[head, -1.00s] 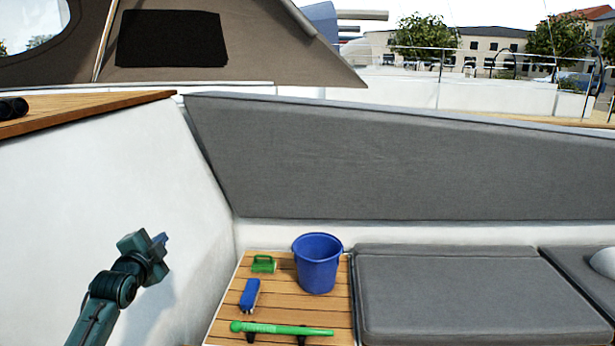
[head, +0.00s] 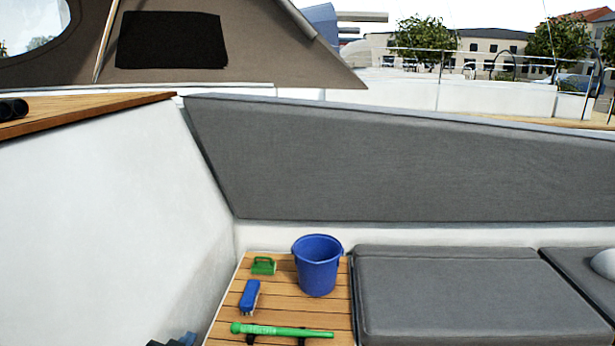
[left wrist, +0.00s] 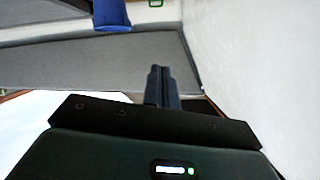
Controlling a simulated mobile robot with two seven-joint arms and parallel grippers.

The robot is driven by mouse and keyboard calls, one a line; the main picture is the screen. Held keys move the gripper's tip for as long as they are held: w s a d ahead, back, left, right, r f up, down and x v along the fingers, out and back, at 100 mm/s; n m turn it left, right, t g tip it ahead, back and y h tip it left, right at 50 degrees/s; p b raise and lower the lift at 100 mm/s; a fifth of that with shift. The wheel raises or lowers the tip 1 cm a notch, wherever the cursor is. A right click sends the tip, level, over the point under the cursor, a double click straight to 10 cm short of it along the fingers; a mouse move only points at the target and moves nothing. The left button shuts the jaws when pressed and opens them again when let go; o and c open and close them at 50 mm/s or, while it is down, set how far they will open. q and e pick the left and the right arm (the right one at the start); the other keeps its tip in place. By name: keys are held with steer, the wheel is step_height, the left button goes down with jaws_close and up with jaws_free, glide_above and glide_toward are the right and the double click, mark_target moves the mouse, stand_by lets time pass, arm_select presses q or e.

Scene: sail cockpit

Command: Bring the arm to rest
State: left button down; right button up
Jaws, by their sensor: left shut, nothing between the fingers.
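My left gripper (head: 183,341) shows only as a small dark and blue tip at the bottom edge of the head view, left of the wooden seat. In the left wrist view its fingers (left wrist: 161,88) are together with nothing between them. It is apart from every object. The rest of my left arm is out of the head view. My right gripper is in neither view.
Grey cushions (head: 470,298) lie to the right. A white wall (head: 100,220) stands at left.

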arm_select(q)
steer(key=s+d+f+g+h, duration=0.1)
steer(key=s+d+f, duration=0.2)
steer(key=s, duration=0.5)
steer(key=s+d+f+g, duration=0.1)
steer(key=s+d+f, duration=0.2)
steer(key=s, duration=0.6)
steer(key=s+d+f+g+h, duration=0.1)
steer(key=s+d+f+g, duration=0.1)
steer(key=s+d, duration=0.3)
steer(key=s+f, duration=0.1)
steer(key=s, duration=0.3)
steer(key=shift+s+n+h, duration=0.2)
steer(key=shift+n+h, duration=0.1)
steer(key=shift+n, duration=0.1)
steer(key=shift+d, duration=0.1)
